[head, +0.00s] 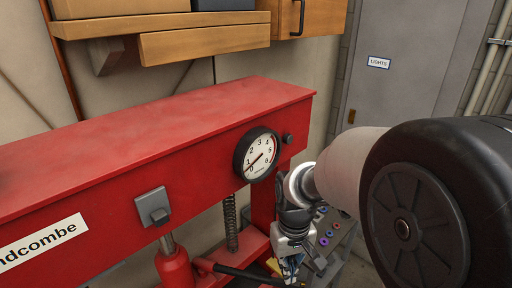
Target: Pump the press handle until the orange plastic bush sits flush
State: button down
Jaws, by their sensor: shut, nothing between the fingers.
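The red press (150,135) fills the left and middle of the head view. Its round gauge (257,154) has the needle pointing to the lower left, near the low end of the dial. A red jack (174,268) stands under the beam at the bottom. A dark bar that looks like the press handle (245,274) runs right from the jack towards my gripper (291,268). My gripper points down at the bottom edge, is shut with nothing between its fingers, and looks close to the bar's end; I cannot tell if they touch. I cannot make out the orange bush.
A coil spring (231,222) hangs beside the jack. Several small coloured rings (324,240) lie on a grey surface right of my gripper. A wooden shelf (205,43) is above the beam. A grey door (405,70) stands behind. My arm covers the lower right.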

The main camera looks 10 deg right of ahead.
jog(key=shift+f, duration=0.15)
dwell(4.3)
jog(key=shift+f, duration=0.15)
